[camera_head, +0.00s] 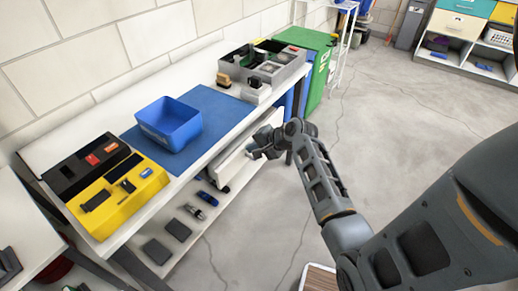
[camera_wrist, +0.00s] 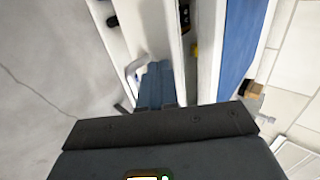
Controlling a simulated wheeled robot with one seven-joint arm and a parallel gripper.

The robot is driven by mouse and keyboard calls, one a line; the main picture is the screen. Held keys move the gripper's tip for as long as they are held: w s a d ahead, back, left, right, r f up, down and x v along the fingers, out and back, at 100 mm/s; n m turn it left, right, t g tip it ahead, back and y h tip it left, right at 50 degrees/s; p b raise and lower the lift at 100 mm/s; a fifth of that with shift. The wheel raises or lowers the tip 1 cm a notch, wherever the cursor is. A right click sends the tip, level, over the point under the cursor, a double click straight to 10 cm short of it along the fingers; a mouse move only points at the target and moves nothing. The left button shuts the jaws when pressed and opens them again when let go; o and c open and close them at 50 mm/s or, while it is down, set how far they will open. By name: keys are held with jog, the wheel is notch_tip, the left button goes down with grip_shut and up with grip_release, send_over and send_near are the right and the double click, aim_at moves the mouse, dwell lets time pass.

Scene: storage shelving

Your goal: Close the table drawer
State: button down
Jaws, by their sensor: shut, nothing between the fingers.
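The white table drawer (camera_head: 233,165) is under the right part of the white worktable (camera_head: 217,141) and sticks out partway past the table's edge. In the wrist view, the drawer front (camera_wrist: 164,28) stands apart from the table edge, with a dark gap and a small yellow thing between them. A pale handle (camera_wrist: 133,72) shows on the front. My gripper (camera_head: 262,146) is shut and empty, close to the outer face of the drawer. Its fingers (camera_wrist: 155,80) are beside the handle in the wrist view; I cannot tell whether they touch it.
On the table are a blue bin (camera_head: 170,124) on a blue mat (camera_head: 222,108), a yellow tray (camera_head: 122,205) and a grey organizer (camera_head: 281,67). A lower shelf (camera_head: 160,222) holds small items. A green cabinet (camera_head: 318,62) stands beyond the table. The floor (camera_head: 400,100) to the right is clear.

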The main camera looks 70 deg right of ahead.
aim_at(243, 143)
jog(key=w, duration=0.2)
jog(key=w+d, duration=0.1)
jog(key=w, duration=0.1)
jog(key=shift+w, duration=0.15)
jog(key=shift+w+r, duration=0.1)
jog(key=shift+w, duration=0.15)
jog(key=shift+w, duration=0.1)
